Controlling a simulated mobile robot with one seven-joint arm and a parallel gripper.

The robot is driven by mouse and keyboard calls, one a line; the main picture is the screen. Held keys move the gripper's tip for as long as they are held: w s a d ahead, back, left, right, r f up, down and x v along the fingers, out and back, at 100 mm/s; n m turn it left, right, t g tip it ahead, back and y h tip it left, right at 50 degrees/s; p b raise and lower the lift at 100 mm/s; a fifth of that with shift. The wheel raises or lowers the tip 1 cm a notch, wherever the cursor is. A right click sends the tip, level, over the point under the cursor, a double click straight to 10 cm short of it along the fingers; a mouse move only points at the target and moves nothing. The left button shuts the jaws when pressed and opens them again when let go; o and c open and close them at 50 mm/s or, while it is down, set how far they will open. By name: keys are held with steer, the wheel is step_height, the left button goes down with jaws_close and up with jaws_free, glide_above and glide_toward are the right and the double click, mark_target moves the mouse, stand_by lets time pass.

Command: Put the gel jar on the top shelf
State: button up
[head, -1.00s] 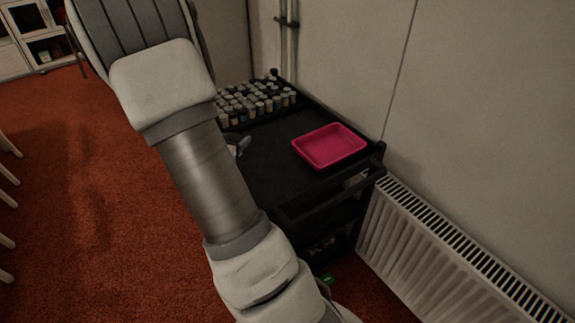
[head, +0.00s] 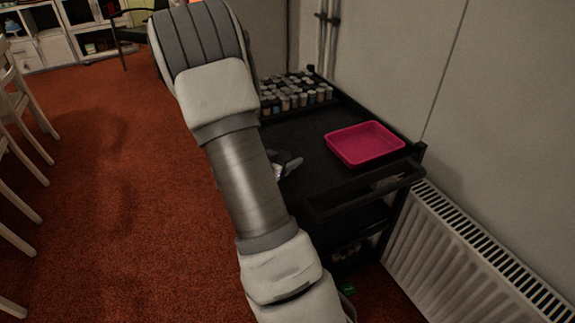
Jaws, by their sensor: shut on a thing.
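My gripper (head: 288,162) is a small grey shape that shows past the right edge of my arm, over the black top shelf (head: 305,178) of the cart. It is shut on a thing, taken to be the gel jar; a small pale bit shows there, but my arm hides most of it. I cannot tell whether the jar touches the shelf. The shelf surface around the gripper is dark and bare.
Several small jars (head: 298,92) stand in rows at the shelf's far end. A pink tray (head: 364,143) lies on its right side. A radiator (head: 485,262) and wall border the cart. White chairs (head: 20,105) stand at left on red carpet.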

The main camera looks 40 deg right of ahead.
steer(key=shift+f, duration=0.45)
steer(key=shift+f, duration=0.1)
steer(key=shift+f, duration=0.15)
steer(key=o, duration=1.4)
